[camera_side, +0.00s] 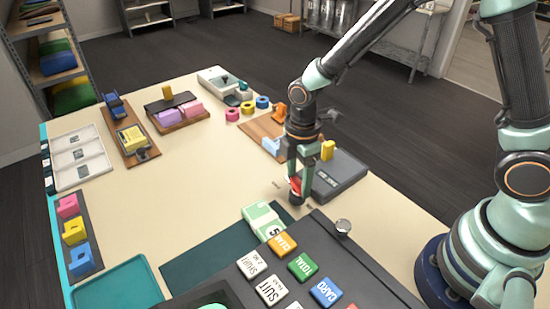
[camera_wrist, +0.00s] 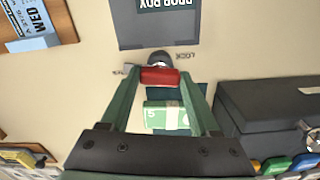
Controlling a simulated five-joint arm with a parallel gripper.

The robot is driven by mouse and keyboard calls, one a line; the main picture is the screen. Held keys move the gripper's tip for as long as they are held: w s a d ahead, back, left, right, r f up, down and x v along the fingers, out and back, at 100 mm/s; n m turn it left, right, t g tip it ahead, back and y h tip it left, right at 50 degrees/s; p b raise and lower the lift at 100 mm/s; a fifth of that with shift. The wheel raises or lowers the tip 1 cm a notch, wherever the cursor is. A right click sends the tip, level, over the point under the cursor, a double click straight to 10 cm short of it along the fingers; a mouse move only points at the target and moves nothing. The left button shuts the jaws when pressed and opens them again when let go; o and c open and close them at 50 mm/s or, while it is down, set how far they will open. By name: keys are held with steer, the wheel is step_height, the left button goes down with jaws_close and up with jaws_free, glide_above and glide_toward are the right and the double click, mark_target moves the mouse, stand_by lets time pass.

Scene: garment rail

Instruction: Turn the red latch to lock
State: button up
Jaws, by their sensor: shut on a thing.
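The red latch (camera_wrist: 160,77) lies as a short bar across the wrist view, with a dark round pivot (camera_wrist: 160,58) just beyond it. My gripper (camera_wrist: 160,80) has a finger at each end of the latch and is shut on it. In the side view my gripper (camera_side: 295,181) points down over the latch (camera_side: 295,186), which is mostly hidden by the fingers. The upside-down word LOCK (camera_wrist: 186,55) is printed on the table beside the pivot. Another small label (camera_wrist: 122,71) is on the opposite side, too small to read.
A dark grey drop box (camera_side: 341,177) stands just behind the latch. A dark cash register (camera_side: 330,260) and banded green notes (camera_side: 263,221) are in front. A wooden board (camera_side: 262,133) lies behind. The table's middle left (camera_side: 210,190) is clear.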

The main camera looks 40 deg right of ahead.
mark_target(298, 182)
steer(key=m, duration=1.2)
steer(key=shift+m, duration=1.9)
steer(key=o, duration=1.4)
steer(key=shift+c, duration=0.2)
step_height(298, 182, up, 12)
